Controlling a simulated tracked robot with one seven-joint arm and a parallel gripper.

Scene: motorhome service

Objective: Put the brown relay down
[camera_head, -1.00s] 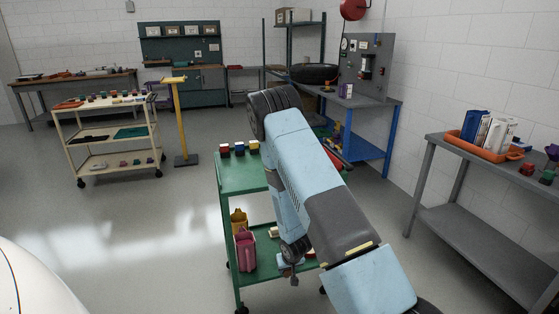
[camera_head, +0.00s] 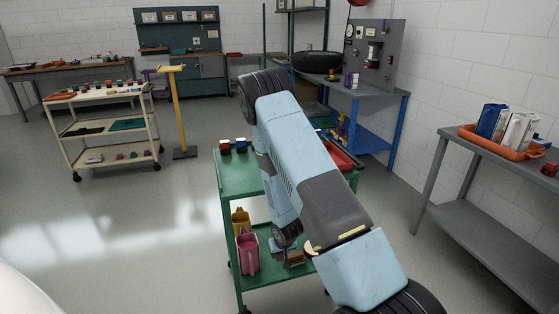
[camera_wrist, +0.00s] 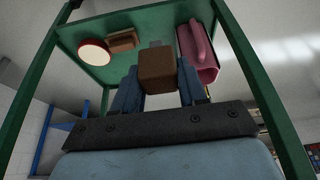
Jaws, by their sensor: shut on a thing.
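My gripper (camera_wrist: 158,88) has blue fingers shut on the brown relay (camera_wrist: 158,70), a small brown block, in the wrist view. Behind it is the green cart's lower shelf (camera_wrist: 130,20); I cannot tell if the relay touches it. On that shelf are a brown block-like item (camera_wrist: 122,41), a round white item with a red rim (camera_wrist: 94,52) and a pink jug (camera_wrist: 198,52). In the head view my gripper (camera_head: 290,256) is low over the lower shelf of the green cart (camera_head: 235,178), partly hidden by my arm.
In the head view the pink jug (camera_head: 247,252) and a yellow jug (camera_head: 240,221) stand on the lower shelf's left side. A cream cart (camera_head: 98,95) stands back left, a grey bench (camera_head: 490,165) at right.

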